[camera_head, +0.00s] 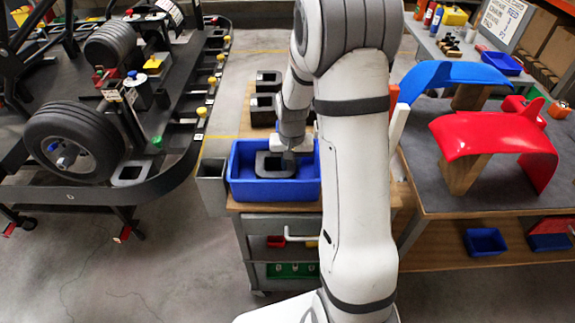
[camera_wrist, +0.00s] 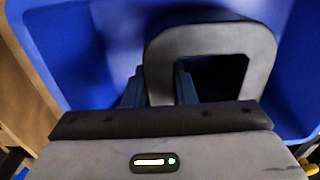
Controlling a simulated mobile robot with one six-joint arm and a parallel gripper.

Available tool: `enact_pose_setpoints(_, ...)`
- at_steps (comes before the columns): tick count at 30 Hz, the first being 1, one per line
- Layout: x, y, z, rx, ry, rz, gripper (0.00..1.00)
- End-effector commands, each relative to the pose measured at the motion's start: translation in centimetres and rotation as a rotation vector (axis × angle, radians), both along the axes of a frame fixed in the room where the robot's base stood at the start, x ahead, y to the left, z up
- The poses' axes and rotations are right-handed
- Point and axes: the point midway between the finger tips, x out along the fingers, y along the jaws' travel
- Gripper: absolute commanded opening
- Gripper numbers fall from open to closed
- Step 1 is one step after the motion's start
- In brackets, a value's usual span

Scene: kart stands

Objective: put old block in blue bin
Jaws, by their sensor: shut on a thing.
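The old block is a dark grey hollow block with rounded corners and a square opening. It is inside the blue bin (camera_head: 240,190) on the cart top, and its grey face shows in the head view (camera_head: 268,163). In the wrist view the block (camera_wrist: 215,38) is large, with the blue bin (camera_wrist: 55,45) around it. My gripper (camera_head: 289,157) reaches down into the bin. Its fingers (camera_wrist: 160,85) are shut on one wall of the block, one finger outside and one in the opening. Whether the block touches the bin floor is hard to tell.
Two dark open blocks (camera_head: 263,108) stand behind the bin on the wooden cart top. A grey container (camera_head: 212,187) hangs at the bin's left. A kart chassis (camera_head: 160,180) stands left. A table with red (camera_head: 500,135) and blue (camera_head: 455,74) body panels stands right.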

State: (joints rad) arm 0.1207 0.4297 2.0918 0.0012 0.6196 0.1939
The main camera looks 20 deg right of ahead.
Motion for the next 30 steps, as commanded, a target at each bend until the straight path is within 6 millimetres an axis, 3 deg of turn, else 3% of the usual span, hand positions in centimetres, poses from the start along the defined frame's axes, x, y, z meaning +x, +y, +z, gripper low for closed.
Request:
enact_pose_setpoints(4, 0.0, 0.0, -0.4, 0.000, -0.001, 0.000, 0.00)
enact_pose_setpoints(5, 0.0, 0.0, -0.3, 0.000, 0.000, 0.001, 0.27)
enact_pose_setpoints(12, 0.0, 0.0, -0.2, 0.000, 0.000, 0.001, 0.46)
enact_pose_setpoints(23, 0.1, 0.1, 0.6, 0.000, -0.003, 0.001, 0.46)
enact_pose_setpoints(30, 0.1, 0.1, 5.3, -0.001, -0.006, 0.002, 0.46)
